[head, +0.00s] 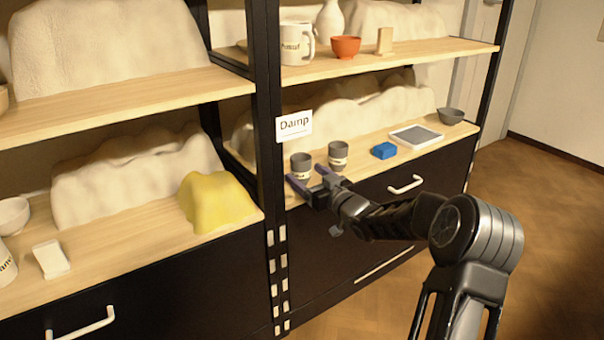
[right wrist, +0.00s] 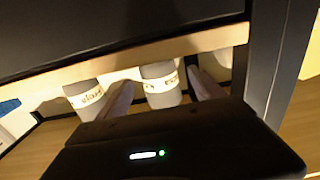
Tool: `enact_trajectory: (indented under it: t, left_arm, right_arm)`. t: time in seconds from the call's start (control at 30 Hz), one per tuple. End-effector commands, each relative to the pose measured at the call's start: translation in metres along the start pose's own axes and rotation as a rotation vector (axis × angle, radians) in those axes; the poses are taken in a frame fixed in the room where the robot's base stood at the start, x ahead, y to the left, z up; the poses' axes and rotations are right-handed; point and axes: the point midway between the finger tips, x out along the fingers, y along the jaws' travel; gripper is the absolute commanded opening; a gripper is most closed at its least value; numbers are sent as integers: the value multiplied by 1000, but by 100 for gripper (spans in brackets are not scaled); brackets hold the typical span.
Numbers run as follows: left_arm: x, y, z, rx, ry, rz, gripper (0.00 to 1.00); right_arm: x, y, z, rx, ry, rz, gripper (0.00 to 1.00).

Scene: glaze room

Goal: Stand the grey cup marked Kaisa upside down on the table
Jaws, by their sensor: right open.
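Two grey cups with pale name bands stand upright, side by side, on the middle shelf under the Damp sign. The left cup (head: 301,163) also shows in the right wrist view (right wrist: 161,76), between my fingers; its name is too small to read surely. The other cup (head: 338,152) stands to its right; its band, in the right wrist view (right wrist: 82,92), is also hard to read. I cannot tell which is Kaisa's. My right gripper (head: 309,177) is open in front of the left cup, its fingers towards either side of it. My left gripper and the table are not in view.
A blue block (head: 384,150), a grey-topped tray (head: 429,132) and a dark bowl (head: 450,115) stand right of the cups. A black post (head: 266,120) rises close to their left. The upper shelf (head: 400,60) overhangs them. A yellow draped lump (head: 215,203) sits left of the post.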

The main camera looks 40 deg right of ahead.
Motion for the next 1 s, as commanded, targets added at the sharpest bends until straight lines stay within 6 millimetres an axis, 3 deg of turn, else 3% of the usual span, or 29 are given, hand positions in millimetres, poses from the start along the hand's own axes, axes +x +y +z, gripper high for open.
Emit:
enact_trajectory:
  t: [0.3,0.67,1.0]
  left_arm:
    - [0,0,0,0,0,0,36]
    - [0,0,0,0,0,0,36]
    - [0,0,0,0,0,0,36]
  right_arm:
    - [25,0,0,1,0,0,78]
    - [27,0,0,0,0,1,78]
    - [26,0,0,0,0,1,50]
